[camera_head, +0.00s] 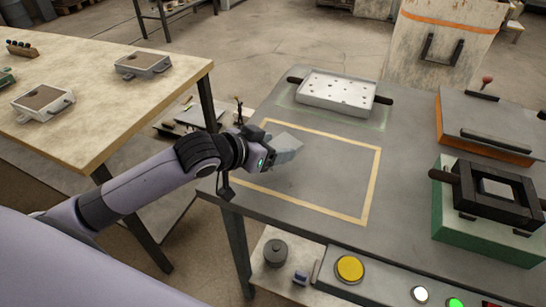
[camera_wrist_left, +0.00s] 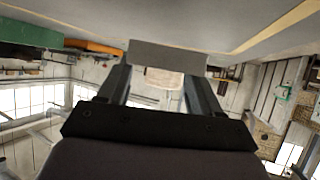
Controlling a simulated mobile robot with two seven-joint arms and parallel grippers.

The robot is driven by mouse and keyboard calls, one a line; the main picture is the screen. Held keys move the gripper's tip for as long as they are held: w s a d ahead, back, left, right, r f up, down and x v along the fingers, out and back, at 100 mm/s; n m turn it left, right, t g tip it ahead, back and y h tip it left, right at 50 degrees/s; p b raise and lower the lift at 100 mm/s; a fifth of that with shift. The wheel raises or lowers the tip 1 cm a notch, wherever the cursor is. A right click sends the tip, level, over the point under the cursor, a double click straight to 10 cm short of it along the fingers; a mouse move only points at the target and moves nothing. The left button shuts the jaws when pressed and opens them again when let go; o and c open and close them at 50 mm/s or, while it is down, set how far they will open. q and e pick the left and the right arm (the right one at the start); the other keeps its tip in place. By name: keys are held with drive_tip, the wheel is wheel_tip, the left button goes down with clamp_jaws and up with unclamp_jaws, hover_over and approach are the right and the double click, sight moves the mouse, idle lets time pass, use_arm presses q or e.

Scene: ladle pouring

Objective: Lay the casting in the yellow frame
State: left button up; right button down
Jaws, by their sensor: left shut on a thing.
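The yellow frame (camera_head: 371,182) is a painted rectangle on the grey table top (camera_head: 325,165), with bare grey surface inside. It also shows as a yellow line in the left wrist view (camera_wrist_left: 272,28). My left gripper (camera_head: 284,156) is at the frame's upper left part. It is shut on the casting (camera_head: 288,138), a small flat light grey piece, partly hidden by the gripper. In the left wrist view the casting (camera_wrist_left: 168,53) spans the fingertips (camera_wrist_left: 160,72) as a grey block close to the table surface. I cannot tell whether it touches the table. My right gripper is not in view.
A white perforated tray (camera_head: 337,91) with dark handles stands behind the frame. A black mould on a green base (camera_head: 482,237) stands at right, near an orange-edged press (camera_head: 485,130). A yellow button (camera_head: 350,268) is at the front. A wooden table (camera_head: 90,100) holds moulds at left.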

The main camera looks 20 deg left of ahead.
use_arm(q)
wheel_tip(320, 180, down, 3)
idle(0.3)
drive_tip(key=shift+s+f, duration=0.2)
drive_tip(key=shift+f, duration=0.45)
drive_tip(key=o, duration=1.4)
drive_tip(key=shift+f, duration=0.2)
drive_tip(key=shift+r, duration=0.4)
drive_tip(key=shift+s+a+r, duration=0.1)
drive_tip(key=shift+r, duration=0.05)
drive_tip(key=v, duration=1.1)
drive_tip(key=shift+a+r, duration=0.1)
drive_tip(key=shift+r, duration=0.4)
